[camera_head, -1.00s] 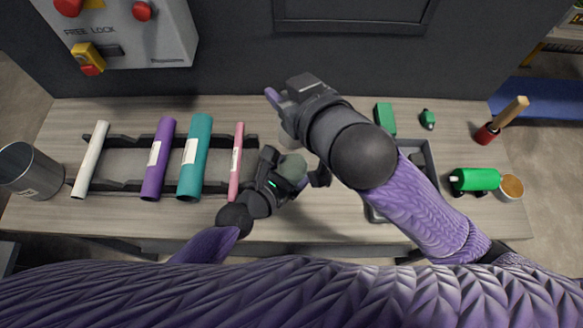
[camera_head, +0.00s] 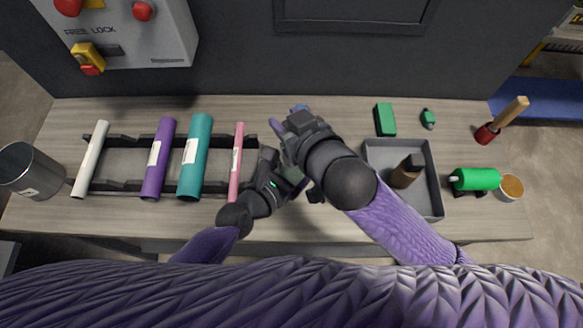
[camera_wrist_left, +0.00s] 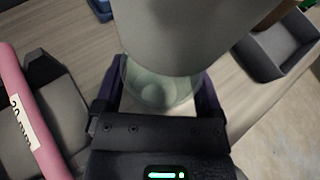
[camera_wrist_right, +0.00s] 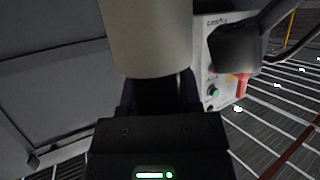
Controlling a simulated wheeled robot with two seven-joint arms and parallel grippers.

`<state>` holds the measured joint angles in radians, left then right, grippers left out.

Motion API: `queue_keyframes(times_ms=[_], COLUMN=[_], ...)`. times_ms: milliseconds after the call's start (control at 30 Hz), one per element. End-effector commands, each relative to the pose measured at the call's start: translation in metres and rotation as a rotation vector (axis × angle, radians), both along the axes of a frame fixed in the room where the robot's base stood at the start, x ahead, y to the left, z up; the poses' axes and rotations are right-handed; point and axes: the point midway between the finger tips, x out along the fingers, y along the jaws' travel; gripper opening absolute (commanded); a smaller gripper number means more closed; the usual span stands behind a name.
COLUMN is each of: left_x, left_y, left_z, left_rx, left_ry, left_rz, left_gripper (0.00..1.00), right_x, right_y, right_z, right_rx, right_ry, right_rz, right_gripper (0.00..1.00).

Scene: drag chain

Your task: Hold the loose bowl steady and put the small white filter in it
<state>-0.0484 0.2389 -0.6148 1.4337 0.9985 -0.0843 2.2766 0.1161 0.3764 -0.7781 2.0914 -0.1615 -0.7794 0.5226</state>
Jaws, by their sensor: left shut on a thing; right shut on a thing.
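The loose bowl (camera_wrist_left: 178,98) is greenish and see-through. My left gripper (camera_wrist_left: 155,92) is shut on it, with a dark finger on each side. In the head view my left gripper (camera_head: 288,176) is over the front middle of the table, and only a sliver of bowl shows. The white filter (camera_wrist_right: 150,38) is a plain pale cylinder; my right gripper (camera_wrist_right: 160,95) is shut on it. In the left wrist view the filter (camera_wrist_left: 185,35) covers the bowl's mouth. I cannot tell whether its end is inside or just above. In the head view my right gripper (camera_head: 287,138) hides it.
A grey tray (camera_head: 433,195) with a brown and black piece stands right of my right forearm. A rack with a pink roll (camera_head: 236,160) and other rolls is close left of my left gripper. Green blocks (camera_head: 385,119) lie behind the tray. A blue object (camera_head: 300,107) lies behind my right gripper.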

Motion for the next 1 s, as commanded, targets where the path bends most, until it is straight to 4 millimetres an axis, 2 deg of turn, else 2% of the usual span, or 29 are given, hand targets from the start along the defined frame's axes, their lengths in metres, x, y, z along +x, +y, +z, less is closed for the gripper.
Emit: queue_keyframes(times_ms=[500, 800, 833, 1000], left_x=[0.0, 0.0, 0.0, 0.0], left_y=[0.0, 0.0, 0.0, 0.0], left_z=[0.0, 0.0, 0.0, 0.0], left_rx=[0.0, 0.0, 0.0, 0.0], left_ry=[0.0, 0.0, 0.0, 0.0], left_rz=[0.0, 0.0, 0.0, 0.0], left_gripper=[0.26, 0.26, 0.26, 0.26], right_x=[0.0, 0.0, 0.0, -0.001], right_y=[0.0, 0.0, 0.0, 0.001], right_z=[-0.035, -0.037, -0.037, -0.036], right_rx=[-0.001, 0.0, 0.0, 0.001], right_ry=[0.001, 0.0, 0.0, 0.001], right_rz=[0.0, 0.001, 0.001, 0.001], right_gripper=[0.0, 0.0, 0.5, 0.84])
